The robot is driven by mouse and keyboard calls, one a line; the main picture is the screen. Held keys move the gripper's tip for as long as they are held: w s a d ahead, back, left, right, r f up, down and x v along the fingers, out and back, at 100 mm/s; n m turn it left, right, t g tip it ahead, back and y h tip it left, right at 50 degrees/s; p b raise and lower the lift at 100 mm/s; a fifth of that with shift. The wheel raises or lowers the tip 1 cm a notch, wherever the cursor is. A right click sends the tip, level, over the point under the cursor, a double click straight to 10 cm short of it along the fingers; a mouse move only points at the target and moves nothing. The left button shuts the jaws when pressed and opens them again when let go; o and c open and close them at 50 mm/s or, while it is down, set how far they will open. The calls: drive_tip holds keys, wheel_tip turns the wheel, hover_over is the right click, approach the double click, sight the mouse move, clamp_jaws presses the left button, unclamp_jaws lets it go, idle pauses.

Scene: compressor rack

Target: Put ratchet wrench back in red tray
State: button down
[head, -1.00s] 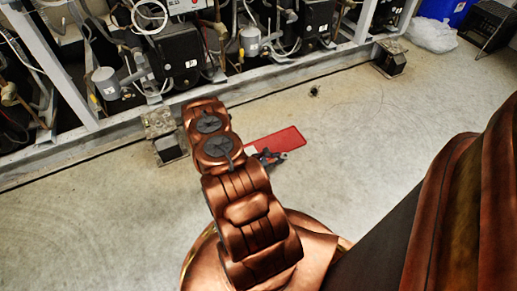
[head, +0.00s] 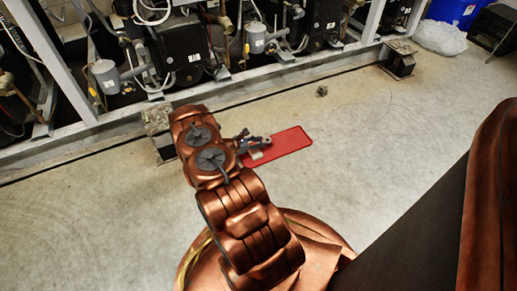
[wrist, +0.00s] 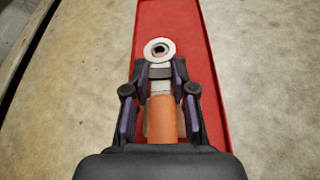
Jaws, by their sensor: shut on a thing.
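The ratchet wrench (wrist: 161,118) has an orange handle and a round metal head at its far end. In the wrist view my gripper (wrist: 161,88) is shut on it, with dark fingers on both sides of its shank. The red tray (wrist: 199,60) is a long, flat strip with a raised rim, and it lies beneath the wrench. I cannot tell how far the wrench is above its bottom. In the head view my gripper (head: 250,143) is at the left end of the red tray (head: 284,146), and my arm hides part of that end.
The compressor rack (head: 105,122) runs along the back, with a metal foot (head: 398,62) at the right. A small dark lump (head: 322,90) lies on the floor. A plastic bag (head: 440,38) and a blue bin (head: 455,10) stand at the far right. The floor right of the tray is clear.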

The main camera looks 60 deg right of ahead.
drive_tip(key=f, duration=0.2)
drive_tip(key=shift+s+f, duration=0.2)
drive_tip(key=shift+f, duration=0.1)
drive_tip(key=shift+r, duration=0.1)
drive_tip(key=c, duration=0.9)
unclamp_jaws()
drive_tip(key=shift+c, duration=0.2)
drive_tip(key=shift+f+b, duration=0.35)
drive_tip(key=shift+b, duration=0.55)
